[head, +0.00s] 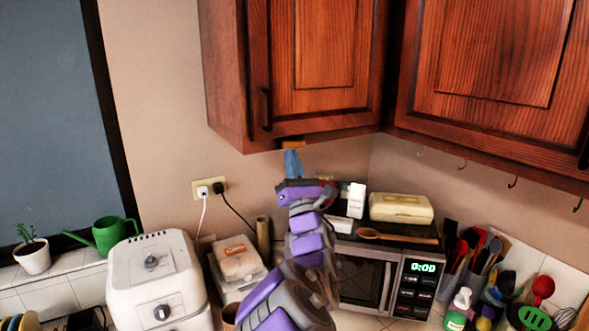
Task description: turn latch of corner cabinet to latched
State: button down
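The dark wood upper cabinet (312,50) near the corner has its door closed, with a dark vertical handle (266,108) on the door's left side. A small orange piece (293,145), which looks like the latch, sits at the cabinet's bottom edge. My gripper (292,158) points up just below this piece, its blue fingers at or very near it. I cannot tell whether they touch it, or whether the fingers are open or shut. The latch's exact turn is too small to make out.
A second upper cabinet (490,60) adjoins on the right, with hooks (512,183) below it. A wooden spoon (395,236) and a cream box (400,207) lie on the microwave.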

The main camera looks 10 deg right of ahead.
jog(key=m+h, duration=0.2)
jog(key=m, duration=0.1)
jog(key=r+m+g+h, duration=0.1)
jog(key=m+h, duration=0.2)
jog(key=a+r+m+g+h+b, duration=0.1)
jog(key=m+h, duration=0.2)
jog(key=shift+s+a+m, duration=0.1)
jog(key=shift+s+m, duration=0.05)
jog(key=shift+m, duration=0.25)
jog(key=shift+r+g+h+p, duration=0.25)
jog(key=shift+g+h+p, duration=0.05)
jog(key=shift+h+p, duration=0.15)
